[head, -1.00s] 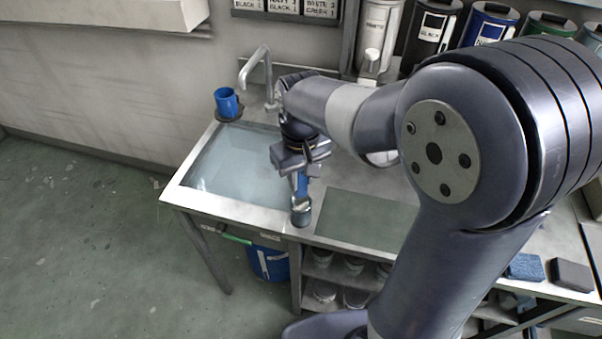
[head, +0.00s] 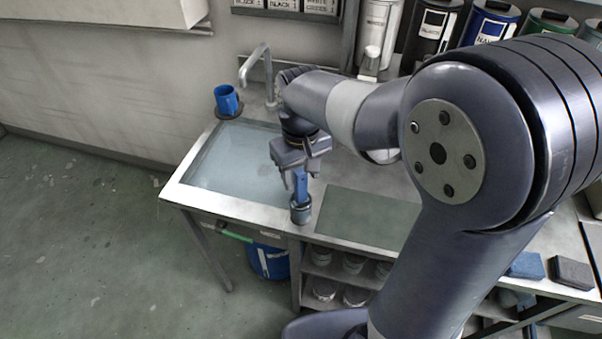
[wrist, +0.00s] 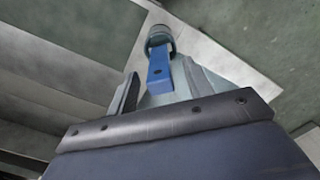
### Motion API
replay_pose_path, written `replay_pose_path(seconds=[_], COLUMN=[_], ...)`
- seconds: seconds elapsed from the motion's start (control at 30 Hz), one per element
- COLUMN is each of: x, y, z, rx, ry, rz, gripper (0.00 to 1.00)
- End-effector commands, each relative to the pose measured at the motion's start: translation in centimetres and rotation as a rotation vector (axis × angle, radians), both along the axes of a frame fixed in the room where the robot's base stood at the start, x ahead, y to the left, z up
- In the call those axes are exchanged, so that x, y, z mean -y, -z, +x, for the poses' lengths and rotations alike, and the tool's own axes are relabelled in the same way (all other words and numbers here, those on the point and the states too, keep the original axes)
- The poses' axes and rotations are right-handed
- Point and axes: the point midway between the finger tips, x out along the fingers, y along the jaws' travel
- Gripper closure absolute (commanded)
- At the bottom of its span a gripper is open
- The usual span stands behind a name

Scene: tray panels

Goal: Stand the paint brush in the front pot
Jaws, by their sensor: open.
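The paint brush shows as a flat blue handle (head: 301,189) standing about upright in the front pot (head: 300,214), a small grey pot at the bench's front edge. Its bristle end is hidden inside the pot. My gripper (head: 300,175) is open just above the pot, with its fingers apart around the upper part of the handle. In the wrist view, the handle (wrist: 160,69), with a hole near its end, lies between the fingers, and the pot (wrist: 158,36) is beyond it. I cannot tell whether a finger still touches the handle.
A sink (head: 235,165) with a tap (head: 262,68) lies left of the pot. A blue mug (head: 227,100) stands at the sink's back left corner. A flat green mat (head: 368,218) lies to the right. Several paint canisters (head: 430,30) stand along the back.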

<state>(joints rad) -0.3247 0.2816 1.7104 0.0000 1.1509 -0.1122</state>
Motion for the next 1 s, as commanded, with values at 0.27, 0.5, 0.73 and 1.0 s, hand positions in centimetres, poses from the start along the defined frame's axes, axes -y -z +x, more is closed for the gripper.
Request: replay_pose_path(seconds=[0.27, 0.5, 0.73, 1.0], x=[0.0, 0.0, 0.0, 0.0], y=[-5.3, -9.1, -10.2, -10.2], z=[0.1, 0.1, 0.0, 0.0], rx=[0.007, 0.004, 0.002, 0.002], ry=[0.000, 0.000, 0.000, 0.000], rz=[0.002, 0.001, 0.001, 0.001], gripper=[0.51, 0.51, 0.51, 0.51])
